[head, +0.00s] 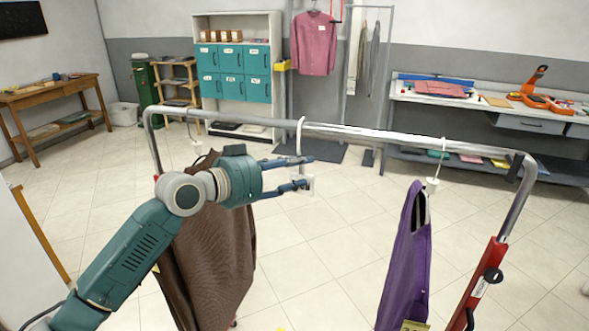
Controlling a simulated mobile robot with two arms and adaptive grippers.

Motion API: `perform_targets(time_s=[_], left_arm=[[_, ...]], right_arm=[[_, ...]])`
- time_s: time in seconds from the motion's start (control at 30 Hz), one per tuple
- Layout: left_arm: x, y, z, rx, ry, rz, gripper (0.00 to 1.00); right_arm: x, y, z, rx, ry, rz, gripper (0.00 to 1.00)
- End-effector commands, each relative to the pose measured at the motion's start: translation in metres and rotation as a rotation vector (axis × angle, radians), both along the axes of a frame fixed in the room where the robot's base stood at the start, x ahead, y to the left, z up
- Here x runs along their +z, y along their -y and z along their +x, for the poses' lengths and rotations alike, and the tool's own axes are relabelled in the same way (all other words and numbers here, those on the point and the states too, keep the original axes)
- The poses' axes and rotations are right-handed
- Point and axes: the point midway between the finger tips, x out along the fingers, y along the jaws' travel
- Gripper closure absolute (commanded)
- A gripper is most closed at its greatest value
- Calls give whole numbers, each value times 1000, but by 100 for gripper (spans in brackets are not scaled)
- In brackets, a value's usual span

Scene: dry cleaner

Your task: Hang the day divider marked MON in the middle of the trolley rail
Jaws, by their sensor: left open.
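The trolley rail (372,132) runs across the view. A slim white piece (300,130) is hooked over it a little left of its middle and hangs down. It looks like the day divider, but no MON marking can be read. Its lower part is partly hidden by my left gripper (308,173), and a pale block shows by the fingertips. My left gripper is open, its fingers spread one above the other at the hanging piece. I cannot tell whether they touch it. My right gripper is not in view.
A brown garment (208,255) hangs on the left of the rail, behind my left arm. A purple garment (405,260) hangs on the right. The rail between them holds only the white piece. A workbench (480,105), teal lockers (233,72) and a wooden table (55,95) stand behind.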

Motion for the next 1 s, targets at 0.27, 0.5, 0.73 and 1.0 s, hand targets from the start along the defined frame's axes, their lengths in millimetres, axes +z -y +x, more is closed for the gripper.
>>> perform_targets(time_s=[0.27,0.5,0.73,1.0], left_arm=[[6,-27,-23,2,1,4,58],[16,-65,-56,3,1,3,58],[21,-85,-75,0,-1,1,58],[23,-88,-78,0,0,0,58]], right_arm=[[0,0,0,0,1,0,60],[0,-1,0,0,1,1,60],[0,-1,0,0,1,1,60],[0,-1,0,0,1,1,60]])
